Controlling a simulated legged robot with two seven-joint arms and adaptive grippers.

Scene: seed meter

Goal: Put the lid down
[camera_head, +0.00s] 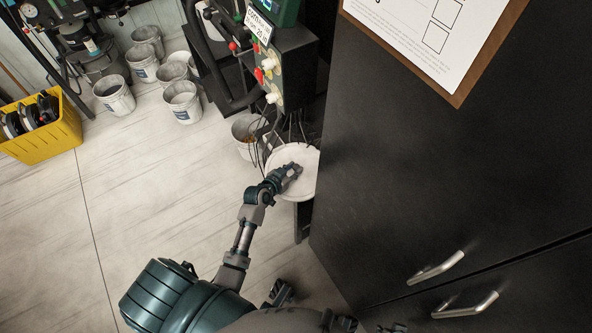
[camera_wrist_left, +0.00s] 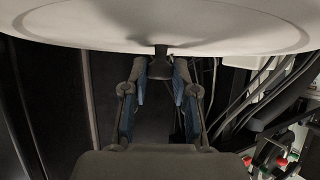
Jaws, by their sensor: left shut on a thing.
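The lid (camera_head: 301,160) is a round white disc, partly hidden behind the black cabinet's edge in the head view. My left gripper (camera_head: 293,171) is at the lid, with my arm reaching up to it from below. In the left wrist view the lid (camera_wrist_left: 165,25) spans the top of the picture. There my left gripper (camera_wrist_left: 160,75) is shut on a small dark knob (camera_wrist_left: 160,66) on the lid's face. I cannot tell whether the lid touches anything beneath it.
A black cabinet (camera_head: 420,170) with metal handles fills the right side. A machine panel with red and white knobs (camera_head: 276,65) stands above the lid, with thin wires below. A metal bucket (camera_head: 243,136) is beside them. Several buckets and a yellow crate (camera_head: 62,135) stand left. The floor between is clear.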

